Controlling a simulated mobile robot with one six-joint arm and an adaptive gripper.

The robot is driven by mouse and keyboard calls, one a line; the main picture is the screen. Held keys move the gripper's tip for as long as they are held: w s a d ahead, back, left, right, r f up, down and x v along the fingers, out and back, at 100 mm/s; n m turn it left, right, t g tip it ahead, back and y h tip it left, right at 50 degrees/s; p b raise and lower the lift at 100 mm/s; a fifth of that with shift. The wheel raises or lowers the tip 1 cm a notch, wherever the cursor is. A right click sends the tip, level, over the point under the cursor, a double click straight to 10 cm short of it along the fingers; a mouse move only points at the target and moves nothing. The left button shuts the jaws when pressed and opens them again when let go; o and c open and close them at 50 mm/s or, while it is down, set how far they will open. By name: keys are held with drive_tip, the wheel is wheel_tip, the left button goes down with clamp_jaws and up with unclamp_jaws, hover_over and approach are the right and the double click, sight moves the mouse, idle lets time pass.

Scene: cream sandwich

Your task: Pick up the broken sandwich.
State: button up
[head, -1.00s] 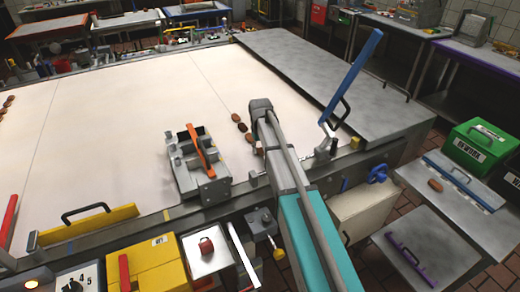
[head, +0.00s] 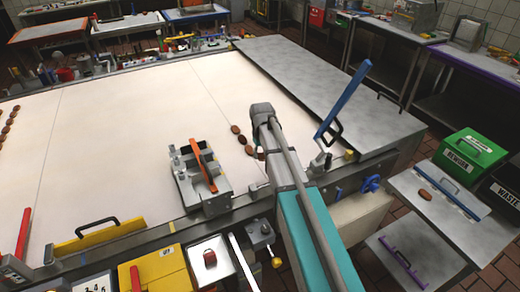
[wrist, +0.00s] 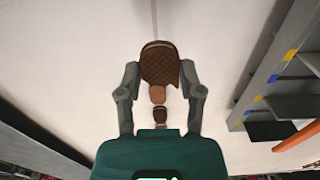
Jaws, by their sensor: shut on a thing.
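In the wrist view my gripper (wrist: 159,76) has its two grey fingers closed on the sides of a dark brown, patterned sandwich (wrist: 160,60). Its upper edge looks pale and uneven, but I cannot clearly make out the break. Two smaller-looking brown pieces (wrist: 158,94) show below it, between the fingers. A short row of brown sandwiches (head: 242,139) lies on the pale belt (head: 120,140), just left of my arm.
A grey device with an orange lever (head: 204,165) stands on the belt's near edge, left of my arm. A blue lever (head: 343,101) rises to the right. A green REWORK box (head: 468,155) and a black WASTE box (head: 505,192) stand at far right. Another sandwich row (head: 8,122) lies far left.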

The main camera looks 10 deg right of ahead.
drive_tip(key=s+r+p, duration=0.3)
drive_tip(key=s+r, duration=0.1)
drive_tip(key=s, duration=0.5)
idle(0.4)
